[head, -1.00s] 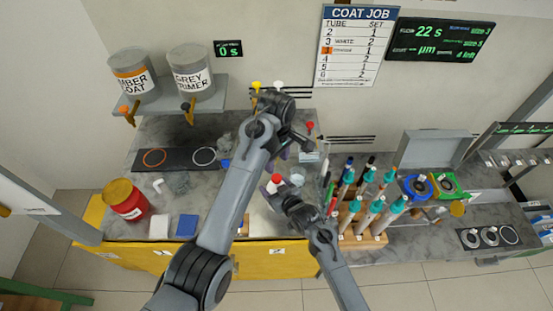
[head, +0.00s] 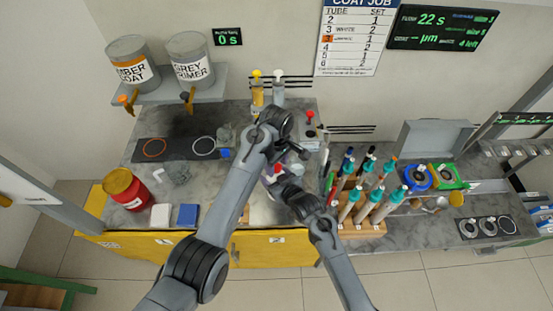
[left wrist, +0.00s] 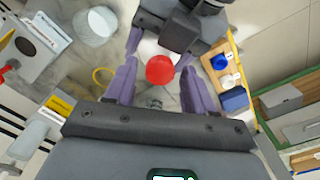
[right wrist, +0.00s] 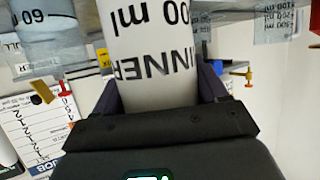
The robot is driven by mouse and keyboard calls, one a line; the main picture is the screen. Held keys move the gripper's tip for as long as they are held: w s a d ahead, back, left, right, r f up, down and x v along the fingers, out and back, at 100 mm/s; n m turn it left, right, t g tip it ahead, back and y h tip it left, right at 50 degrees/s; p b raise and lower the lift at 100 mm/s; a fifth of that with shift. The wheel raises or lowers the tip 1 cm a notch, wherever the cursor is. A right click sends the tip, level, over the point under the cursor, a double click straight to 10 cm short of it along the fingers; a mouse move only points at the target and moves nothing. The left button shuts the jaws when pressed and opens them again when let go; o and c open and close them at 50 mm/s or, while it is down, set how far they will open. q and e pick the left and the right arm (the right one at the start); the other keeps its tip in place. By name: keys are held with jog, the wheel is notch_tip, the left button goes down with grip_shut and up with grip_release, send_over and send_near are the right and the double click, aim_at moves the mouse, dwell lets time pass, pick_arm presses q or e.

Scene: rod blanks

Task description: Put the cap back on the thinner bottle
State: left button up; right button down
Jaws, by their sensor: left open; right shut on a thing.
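The thinner bottle (right wrist: 150,50) is white with black lettering and fills the middle of the right wrist view. My right gripper (right wrist: 160,88) is shut on its body. The red cap (left wrist: 160,70) sits over the white top of the bottle in the left wrist view; I cannot tell whether it is fully seated. It also shows in the head view (head: 275,169). My left gripper (left wrist: 158,88) is open, with its purple fingers apart on either side of the cap. The bottle is mostly hidden by my arms in the head view.
A wooden rack (head: 362,229) of teal-topped tubes stands just right of my right gripper. A red can (head: 126,190), a white block (head: 160,216) and a blue block (head: 187,215) are at the left. A glass beaker (left wrist: 95,26) stands near my left gripper.

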pick_arm(q)
grip_shut()
jog(key=m, duration=0.6)
jog(key=shift+m, duration=0.3)
jog(key=shift+o, duration=0.4)
grip_release()
jog(key=shift+r, duration=2.25)
jog(key=shift+o, duration=0.2)
